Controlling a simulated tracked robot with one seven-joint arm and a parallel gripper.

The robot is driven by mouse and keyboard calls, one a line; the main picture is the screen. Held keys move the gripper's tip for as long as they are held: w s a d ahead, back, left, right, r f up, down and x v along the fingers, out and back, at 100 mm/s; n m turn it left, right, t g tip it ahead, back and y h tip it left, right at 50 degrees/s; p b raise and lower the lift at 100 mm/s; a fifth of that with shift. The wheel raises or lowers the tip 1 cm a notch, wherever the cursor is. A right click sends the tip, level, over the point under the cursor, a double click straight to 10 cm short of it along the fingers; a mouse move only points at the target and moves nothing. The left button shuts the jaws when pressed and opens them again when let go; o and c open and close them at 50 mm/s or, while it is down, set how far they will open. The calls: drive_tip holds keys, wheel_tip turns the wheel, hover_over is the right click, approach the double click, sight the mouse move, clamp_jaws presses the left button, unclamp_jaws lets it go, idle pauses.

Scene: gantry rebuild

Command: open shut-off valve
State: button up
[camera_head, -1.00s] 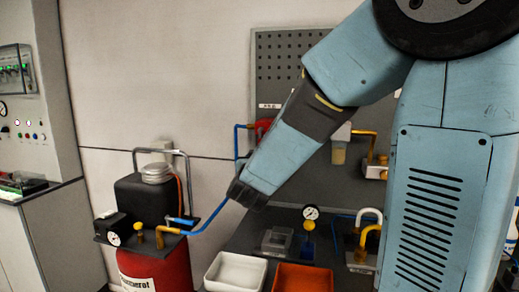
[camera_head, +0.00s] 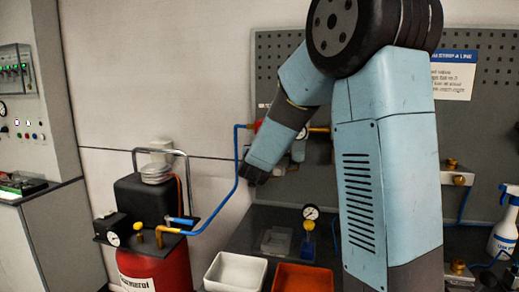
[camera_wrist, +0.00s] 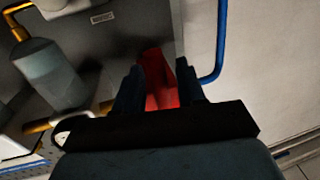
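The shut-off valve's red part (camera_head: 257,125) shows on the wall panel, partly hidden behind my arm. It sits between a blue pipe on its left and a brass pipe on its right. In the wrist view the red handle (camera_wrist: 158,80) lies between the two dark fingers of my gripper (camera_wrist: 160,80). The fingers stand apart, one on each side of it. I cannot tell whether they touch it.
The blue pipe (camera_head: 236,180) runs down to a red tank (camera_head: 155,268) at left; it also shows in the wrist view (camera_wrist: 221,40). A white bin (camera_head: 235,272) and an orange bin (camera_head: 302,278) stand below. A gauge (camera_head: 310,212) and a spray bottle (camera_head: 506,235) stand on the bench.

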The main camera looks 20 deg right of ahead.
drive_tip(key=shift+w, duration=0.1)
drive_tip(key=shift+c, duration=0.2)
clamp_jaws()
idle(0.4)
